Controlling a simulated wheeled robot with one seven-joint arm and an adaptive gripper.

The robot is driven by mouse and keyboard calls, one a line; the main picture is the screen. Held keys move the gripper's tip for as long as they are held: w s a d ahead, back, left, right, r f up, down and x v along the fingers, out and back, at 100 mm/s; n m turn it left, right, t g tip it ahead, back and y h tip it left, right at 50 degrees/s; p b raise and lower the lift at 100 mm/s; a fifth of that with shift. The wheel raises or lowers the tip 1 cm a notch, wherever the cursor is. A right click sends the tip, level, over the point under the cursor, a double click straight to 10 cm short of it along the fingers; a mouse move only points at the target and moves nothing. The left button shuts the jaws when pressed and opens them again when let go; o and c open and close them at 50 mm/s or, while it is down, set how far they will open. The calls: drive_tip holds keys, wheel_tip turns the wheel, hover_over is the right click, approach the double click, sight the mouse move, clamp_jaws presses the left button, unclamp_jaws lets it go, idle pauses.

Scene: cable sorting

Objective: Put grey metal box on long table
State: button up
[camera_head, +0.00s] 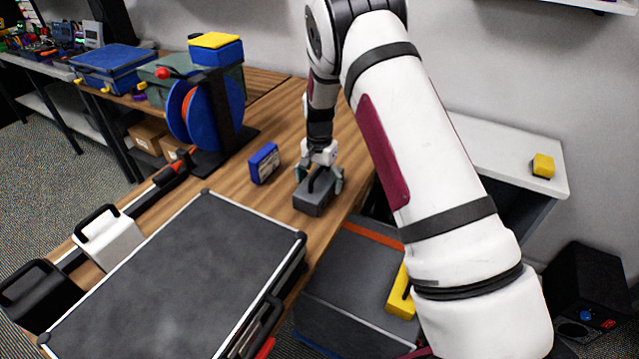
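The grey metal box (311,198) has a dark handle on top and rests on the wooden long table (337,157), near its right edge. My gripper (319,178) points down over the box, with one finger on the left side and one on the right side of the handle. The fingers look spread apart around the handle. Whether they touch the box is too small to tell.
A blue box (264,163) stands just left of the grey box. A large dark flat case (180,285) fills the table's front. A blue cable reel (206,112) stands behind on the left. A white side table (505,155) holds a yellow item (543,165). Bare wood lies behind my gripper.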

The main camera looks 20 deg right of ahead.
wheel_tip(320, 180, up, 12)
drive_tip(key=shift+f+b, duration=0.25)
drive_tip(key=shift+b, duration=0.3)
drive_tip(key=s+r+n+t, duration=0.2)
drive_tip(key=s+r+n, duration=0.2)
drive_tip(key=s+r, duration=1.35)
drive_tip(key=s+r+n+t, duration=0.1)
drive_tip(key=s+n, duration=0.4)
drive_tip(key=s, duration=1.5)
drive_tip(key=shift+s+a+r+t, duration=0.2)
drive_tip(key=shift+s+r+t, duration=0.1)
drive_tip(key=shift+t, duration=0.4)
